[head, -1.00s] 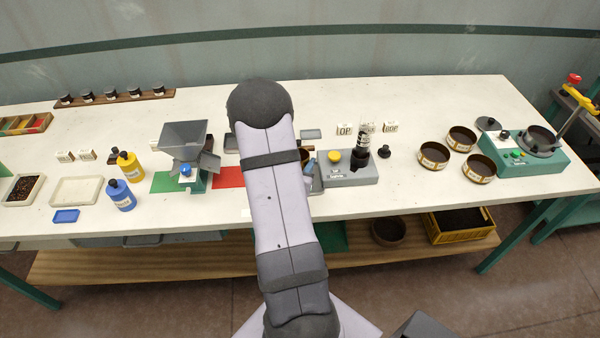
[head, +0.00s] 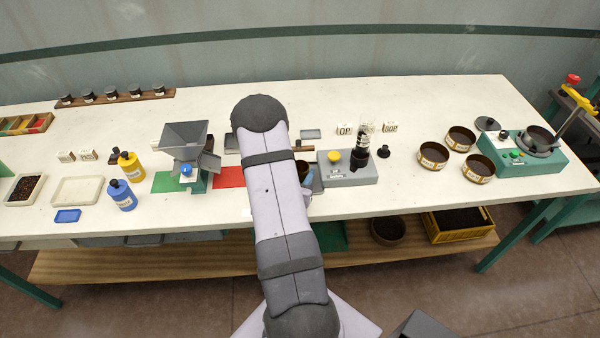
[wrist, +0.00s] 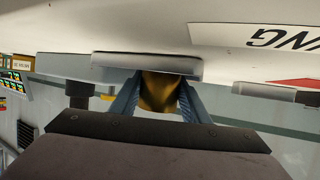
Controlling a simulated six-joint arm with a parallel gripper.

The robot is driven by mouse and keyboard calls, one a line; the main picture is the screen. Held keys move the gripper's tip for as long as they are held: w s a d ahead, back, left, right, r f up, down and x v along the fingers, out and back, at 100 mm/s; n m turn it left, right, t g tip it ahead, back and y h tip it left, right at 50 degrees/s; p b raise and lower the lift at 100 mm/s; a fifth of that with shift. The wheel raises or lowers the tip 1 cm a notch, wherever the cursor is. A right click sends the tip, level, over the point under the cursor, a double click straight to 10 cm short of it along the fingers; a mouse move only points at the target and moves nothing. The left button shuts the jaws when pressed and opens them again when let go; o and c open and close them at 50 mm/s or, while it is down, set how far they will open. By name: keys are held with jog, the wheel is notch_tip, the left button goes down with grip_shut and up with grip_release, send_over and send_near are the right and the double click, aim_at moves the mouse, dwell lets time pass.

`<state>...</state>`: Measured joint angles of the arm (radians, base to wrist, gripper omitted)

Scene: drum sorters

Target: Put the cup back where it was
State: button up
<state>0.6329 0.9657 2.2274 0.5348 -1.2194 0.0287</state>
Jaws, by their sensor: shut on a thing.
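My gripper (head: 309,181) is partly hidden behind my own arm in the head view, with one blue finger showing just left of the grey machine. A small brown cup (head: 303,168) shows at the arm's edge beside that finger. In the wrist view, my gripper (wrist: 158,100) has its two blue fingers on either side of the brownish-yellow cup (wrist: 157,88), shut on it. The cup's far end meets the edge of a flat grey piece in the picture. I cannot tell whether they touch.
The grey machine (head: 350,176) with a yellow knob and dark glass column stands right of the gripper. The hopper (head: 186,138) and a red mat (head: 229,177) lie left. A small grey tray (head: 311,134) sits behind. Several round sieves stand farther right. The table front is mostly clear.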

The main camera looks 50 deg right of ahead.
jog(key=shift+f, duration=0.2)
jog(key=o, duration=1.1)
jog(key=shift+r, duration=0.3)
jog(key=shift+s+a, duration=0.1)
jog(key=shift+a, duration=0.25)
jog(key=v, duration=1)
jog(key=shift+r, duration=0.25)
jog(key=shift+s+a+r+p, duration=0.1)
jog(key=shift+s+a+p, duration=0.2)
jog(key=shift+a+p, duration=0.45)
jog(key=shift+d, duration=0.2)
